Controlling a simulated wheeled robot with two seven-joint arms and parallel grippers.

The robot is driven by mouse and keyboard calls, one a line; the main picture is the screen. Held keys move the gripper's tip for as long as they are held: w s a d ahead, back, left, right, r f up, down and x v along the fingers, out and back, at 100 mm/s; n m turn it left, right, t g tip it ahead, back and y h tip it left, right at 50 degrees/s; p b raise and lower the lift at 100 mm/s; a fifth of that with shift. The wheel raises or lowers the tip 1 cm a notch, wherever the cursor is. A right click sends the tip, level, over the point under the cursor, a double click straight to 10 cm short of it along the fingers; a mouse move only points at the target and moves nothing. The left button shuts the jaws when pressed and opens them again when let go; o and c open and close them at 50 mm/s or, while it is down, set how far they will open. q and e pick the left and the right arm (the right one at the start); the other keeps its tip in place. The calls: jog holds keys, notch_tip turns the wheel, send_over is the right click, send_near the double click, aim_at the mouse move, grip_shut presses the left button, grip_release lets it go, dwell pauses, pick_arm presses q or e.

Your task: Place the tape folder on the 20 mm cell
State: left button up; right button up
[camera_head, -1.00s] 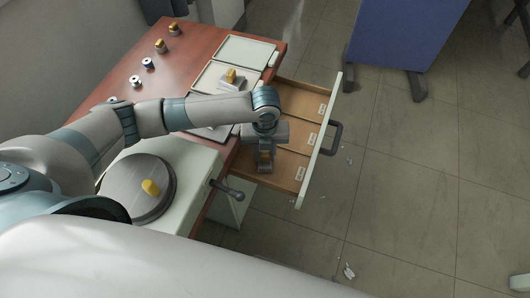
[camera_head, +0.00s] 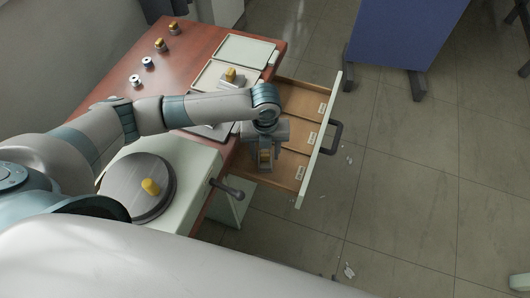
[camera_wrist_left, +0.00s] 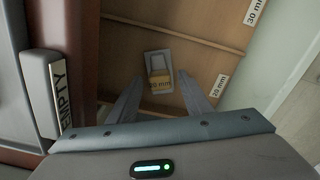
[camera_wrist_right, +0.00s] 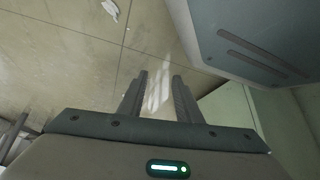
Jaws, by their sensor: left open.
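The drawer (camera_head: 319,150) has several labelled cells, one marked 30 mm (camera_wrist_left: 256,11). On the red-brown table (camera_head: 190,50) are trays (camera_head: 245,38), yellow-topped pieces (camera_head: 161,45) and rolls (camera_head: 148,62). A round grey disc (camera_head: 125,182) bears a yellow piece. A blue panel (camera_head: 405,35) stands beyond.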

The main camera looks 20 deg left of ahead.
aim_at(265, 153)
pick_arm(q)
notch_tip(265, 153, up, 11)
jog(key=b, duration=0.1)
jog(key=shift+r, duration=0.15)
pick_arm(e)
jog(key=shift+t+y, duration=0.3)
jog(key=shift+t, duration=0.3)
jog(key=w, duration=0.1)
jog(key=w+a+r, duration=0.2)
jog(key=shift+w, duration=0.25)
jog(key=shift+s+f, duration=0.1)
